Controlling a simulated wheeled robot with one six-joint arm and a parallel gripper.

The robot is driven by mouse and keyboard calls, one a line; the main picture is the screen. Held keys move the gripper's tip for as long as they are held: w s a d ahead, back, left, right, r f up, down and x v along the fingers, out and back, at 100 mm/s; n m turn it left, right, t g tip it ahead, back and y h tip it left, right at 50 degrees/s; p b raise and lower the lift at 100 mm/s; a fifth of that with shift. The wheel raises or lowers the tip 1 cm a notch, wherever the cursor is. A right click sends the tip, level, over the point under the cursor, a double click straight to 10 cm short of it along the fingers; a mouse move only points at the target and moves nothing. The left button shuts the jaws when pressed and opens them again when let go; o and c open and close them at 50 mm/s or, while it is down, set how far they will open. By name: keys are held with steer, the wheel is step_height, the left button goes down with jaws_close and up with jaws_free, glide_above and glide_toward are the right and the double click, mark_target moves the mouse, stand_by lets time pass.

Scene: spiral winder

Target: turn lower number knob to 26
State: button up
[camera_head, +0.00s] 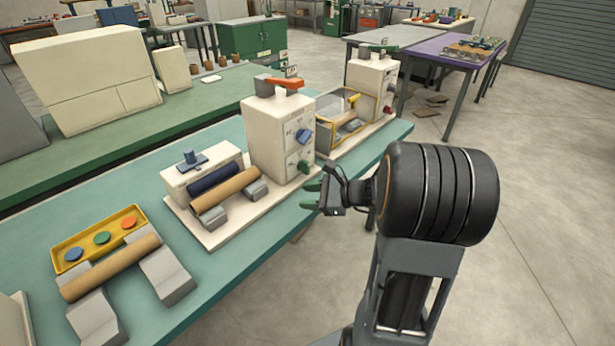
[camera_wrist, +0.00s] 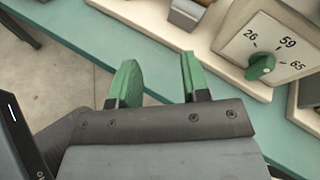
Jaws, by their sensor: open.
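The lower number knob (camera_head: 304,166) is green and sits low on the front of the cream upright box (camera_head: 270,135). In the wrist view the green knob (camera_wrist: 262,66) is at the right, on a pale dial plate marked 26, 59 and 65. Its long side slants up to the right; I cannot tell exactly which mark it points at. My gripper (camera_head: 311,195) has green fingers and is open and empty, in front of the box and apart from the knob. In the wrist view my gripper (camera_wrist: 157,72) is left of the knob.
A blue upper knob (camera_head: 304,137) sits above the green one, and an orange lever (camera_head: 286,83) is on top. Rollers (camera_head: 225,193) lie on the base at left. A second machine (camera_head: 372,80) stands behind at right. The teal bench edge (camera_head: 250,270) is below.

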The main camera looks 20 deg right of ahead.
mark_target(308, 166)
steer(key=w+d+f+m+t+h+b, duration=0.1)
steer(key=w+d+f+m+t+h, duration=0.1)
steer(key=d+m+t, duration=0.3)
steer(key=w+d+f+m+t+h+b, duration=0.1)
steer(key=w+d+f+m+t, duration=0.1)
steer(key=d+m, duration=0.35)
steer(key=shift+n+h, duration=0.3)
steer(key=shift+n, duration=0.35)
steer(key=x, duration=0.4)
steer(key=d+x, duration=0.1)
steer(key=x, duration=0.7)
steer(key=shift+w+d+r, duration=0.1)
steer(key=shift+w+r, duration=0.2)
steer(key=shift+w, duration=0.15)
jaws_close()
steer(key=shift+f, duration=0.1)
